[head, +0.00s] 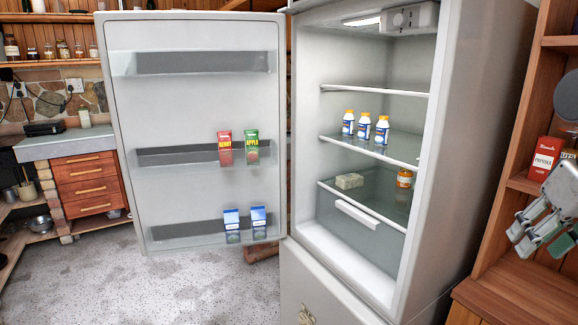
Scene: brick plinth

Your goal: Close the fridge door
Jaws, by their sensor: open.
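The fridge (448,130) stands in the middle of the head view with its white interior showing. Its door (180,105) stands wide open, swung out to the left. The door shelves hold a red berry carton (225,150), a green apple carton (251,148) and two blue-and-white cartons (232,225). My gripper (522,240) is at the right edge, open and empty. It is in front of the wooden shelving, apart from the fridge and far from the door. Part of it is cut off by the frame edge.
Inside the fridge are three white bottles (365,126), an orange jar (404,178) and a pale block (349,181). Wooden shelving (520,160) with a red paprika box (544,157) stands at right. Grey floor (190,290) is clear below the door. Wooden drawers (90,185) stand behind left.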

